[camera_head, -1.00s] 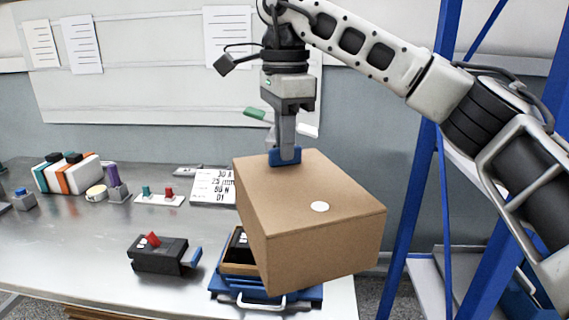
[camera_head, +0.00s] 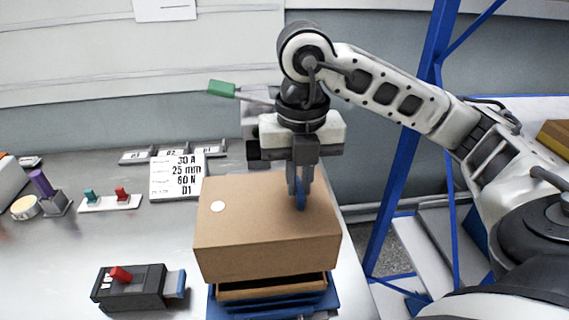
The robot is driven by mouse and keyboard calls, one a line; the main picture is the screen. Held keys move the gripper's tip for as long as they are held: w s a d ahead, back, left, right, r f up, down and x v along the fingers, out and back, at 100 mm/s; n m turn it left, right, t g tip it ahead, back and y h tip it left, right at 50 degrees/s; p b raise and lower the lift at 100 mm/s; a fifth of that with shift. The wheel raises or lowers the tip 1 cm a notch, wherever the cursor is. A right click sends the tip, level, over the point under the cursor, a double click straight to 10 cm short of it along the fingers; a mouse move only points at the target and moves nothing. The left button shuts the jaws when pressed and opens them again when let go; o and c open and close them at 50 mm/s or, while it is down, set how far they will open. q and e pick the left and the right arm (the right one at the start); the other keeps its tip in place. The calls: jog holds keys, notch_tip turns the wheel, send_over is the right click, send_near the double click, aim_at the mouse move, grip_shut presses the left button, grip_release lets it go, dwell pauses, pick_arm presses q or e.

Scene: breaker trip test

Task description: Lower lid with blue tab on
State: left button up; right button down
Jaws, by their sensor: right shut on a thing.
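The lid is a brown cardboard box cover (camera_head: 265,246) with a white dot on its top and a blue tab (camera_head: 300,196) standing up from it. My right gripper (camera_head: 300,190) is shut on the blue tab, above the lid. The lid sits over a brown open box (camera_head: 270,291) on a blue base (camera_head: 329,305). A dark gap shows between the lid's front lower edge and the box; whether they touch elsewhere I cannot tell. The box's inside is mostly hidden. My left gripper is not in view.
A black breaker (camera_head: 138,288) with a red lever stands left of the box. Behind stand a sign (camera_head: 178,177) reading 30 A, 25 mm, 60 N, D1, and a white strip (camera_head: 110,203) with teal and red pieces. A blue post (camera_head: 400,140) rises at the right.

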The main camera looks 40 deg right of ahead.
aim_at(298, 208)
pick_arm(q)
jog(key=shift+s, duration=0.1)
pick_arm(e)
jog(key=shift+s, duration=0.15)
